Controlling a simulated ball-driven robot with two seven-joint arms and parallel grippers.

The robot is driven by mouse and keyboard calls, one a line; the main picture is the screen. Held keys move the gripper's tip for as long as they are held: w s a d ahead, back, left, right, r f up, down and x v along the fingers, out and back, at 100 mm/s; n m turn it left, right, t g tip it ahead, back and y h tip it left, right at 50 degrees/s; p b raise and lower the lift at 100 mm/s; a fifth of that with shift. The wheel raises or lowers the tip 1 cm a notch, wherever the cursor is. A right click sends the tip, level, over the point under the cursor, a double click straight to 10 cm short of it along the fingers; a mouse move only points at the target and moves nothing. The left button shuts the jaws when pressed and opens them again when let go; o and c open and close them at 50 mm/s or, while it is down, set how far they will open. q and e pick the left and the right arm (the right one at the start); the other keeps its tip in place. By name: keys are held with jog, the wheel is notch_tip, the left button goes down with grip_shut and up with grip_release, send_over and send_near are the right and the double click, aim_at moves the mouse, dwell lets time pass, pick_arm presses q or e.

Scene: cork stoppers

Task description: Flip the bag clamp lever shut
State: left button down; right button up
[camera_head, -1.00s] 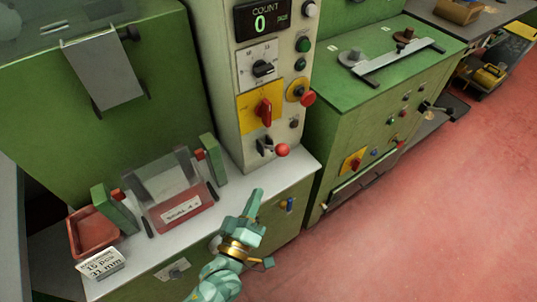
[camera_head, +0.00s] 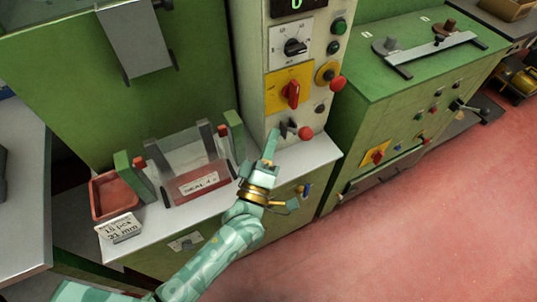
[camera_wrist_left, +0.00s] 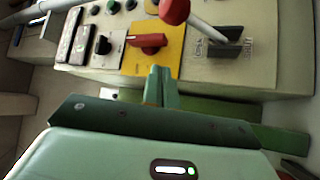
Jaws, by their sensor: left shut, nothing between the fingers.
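The bag clamp lever is a pale rod with a red ball knob (camera_head: 306,133) on a dark slotted base low on the pale control column. In the left wrist view its red knob (camera_wrist_left: 174,10) is at the top, and the rod runs down right to the dark base (camera_wrist_left: 226,46). My left gripper (camera_head: 270,146) is shut and empty, pointing up just left of and below the lever. In the left wrist view its closed fingers (camera_wrist_left: 160,82) sit below and left of the lever base, apart from it. My right gripper is out of view.
A yellow plate with a red rotary switch (camera_head: 291,91) is above the lever. A clear-walled sealing unit (camera_head: 190,160) and a red tray (camera_head: 113,197) stand on the pale worktop to the left. A green cabinet (camera_head: 415,85) is at right, with open red floor before it.

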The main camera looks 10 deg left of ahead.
aim_at(298, 131)
pick_arm(q)
jog(key=w+d, duration=0.1)
jog(key=d+b, duration=0.1)
jog(key=w+d+b, duration=0.1)
jog(key=d, duration=0.1)
jog(key=shift+w+f, duration=0.15)
jog(key=shift+w, duration=0.15)
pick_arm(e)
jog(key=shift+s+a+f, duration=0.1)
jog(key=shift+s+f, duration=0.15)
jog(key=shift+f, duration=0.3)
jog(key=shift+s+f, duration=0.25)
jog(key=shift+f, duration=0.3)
pick_arm(q)
jog(key=shift+s+d+f+m+b, duration=0.15)
jog(key=shift+f+m+b, duration=0.1)
jog(key=shift+m+b, duration=0.25)
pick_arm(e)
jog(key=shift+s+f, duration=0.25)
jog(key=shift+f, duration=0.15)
